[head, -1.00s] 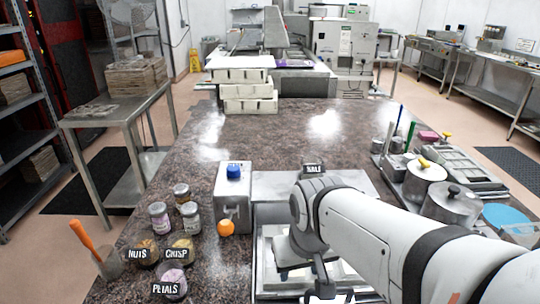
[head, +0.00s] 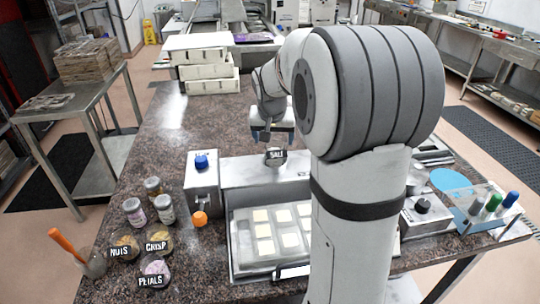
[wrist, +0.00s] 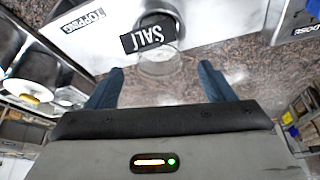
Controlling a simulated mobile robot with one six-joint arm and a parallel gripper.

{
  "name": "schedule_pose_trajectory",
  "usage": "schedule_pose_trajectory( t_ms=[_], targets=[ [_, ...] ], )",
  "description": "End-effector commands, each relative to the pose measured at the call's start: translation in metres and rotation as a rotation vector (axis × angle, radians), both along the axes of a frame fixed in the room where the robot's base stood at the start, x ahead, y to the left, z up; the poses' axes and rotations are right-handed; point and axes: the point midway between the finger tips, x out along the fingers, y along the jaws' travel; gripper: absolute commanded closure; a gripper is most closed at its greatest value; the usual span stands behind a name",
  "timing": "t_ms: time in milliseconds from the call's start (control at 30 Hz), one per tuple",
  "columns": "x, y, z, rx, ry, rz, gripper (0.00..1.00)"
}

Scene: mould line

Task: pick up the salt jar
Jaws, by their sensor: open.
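The salt jar (head: 275,158) stands on the counter at the far edge of the grey metal mould machine, with a black SALT label on it. In the wrist view the salt jar (wrist: 160,60) is a clear round jar, its label upside down, just beyond the fingertips and between their lines. My gripper (head: 272,136) is open and empty, close behind and above the jar in the head view. Its two blue fingers show in the wrist view (wrist: 160,75), one on each side of the jar's line.
The mould tray (head: 272,235) lies in front of the jar. White blocks (head: 200,65) are stacked at the back. The counter's left middle is clear.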

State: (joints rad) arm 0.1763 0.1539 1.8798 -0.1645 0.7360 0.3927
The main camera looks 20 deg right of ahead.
Motion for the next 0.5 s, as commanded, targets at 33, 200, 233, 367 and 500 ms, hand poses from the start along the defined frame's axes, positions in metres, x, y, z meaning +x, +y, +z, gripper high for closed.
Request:
schedule_pose_trajectory(
  t_ms=[33, 200, 233, 367, 500],
  targets=[
    [0.001, -0.001, -0.006, 0.001, 0.004, 0.000, 0.25],
    [0.008, -0.005, -0.024, 0.002, 0.006, 0.001, 0.25],
    [0.010, -0.006, -0.029, 0.001, 0.005, 0.001, 0.25],
    [0.016, -0.010, -0.047, 0.001, 0.004, 0.001, 0.25],
    [0.020, -0.011, -0.056, 0.001, 0.002, 0.002, 0.25]
  ],
)
